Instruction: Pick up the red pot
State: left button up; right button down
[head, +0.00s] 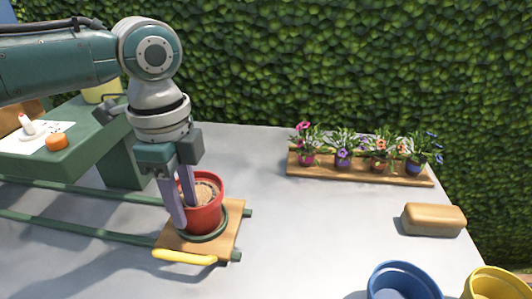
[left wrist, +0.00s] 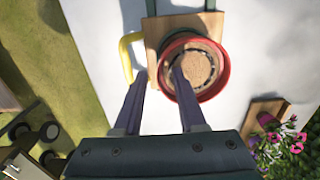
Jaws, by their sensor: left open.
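The red pot (head: 208,217) holds brown soil and stands upright on a dark green saucer on a wooden board (head: 232,217). In the left wrist view the pot (left wrist: 222,85) is seen from above. My left gripper (head: 184,214) is open and points down at the pot's left side. In the left wrist view its fingers (left wrist: 158,76) lie either side of the pot's near rim, one outside and one over the soil. Whether either finger touches the pot I cannot tell. My right gripper is not in view.
The board has a yellow handle (head: 185,257) and sits on green rails (head: 80,229). A wooden tray (head: 310,173) of several small flower pots stands at the back. A tan block (head: 433,219), a blue pot (head: 398,283) and a yellow pot (head: 497,285) are right. The table's middle is clear.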

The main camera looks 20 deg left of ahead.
pick_arm(q)
jog(key=shift+c, duration=0.2)
grip_shut()
dwell(1.1)
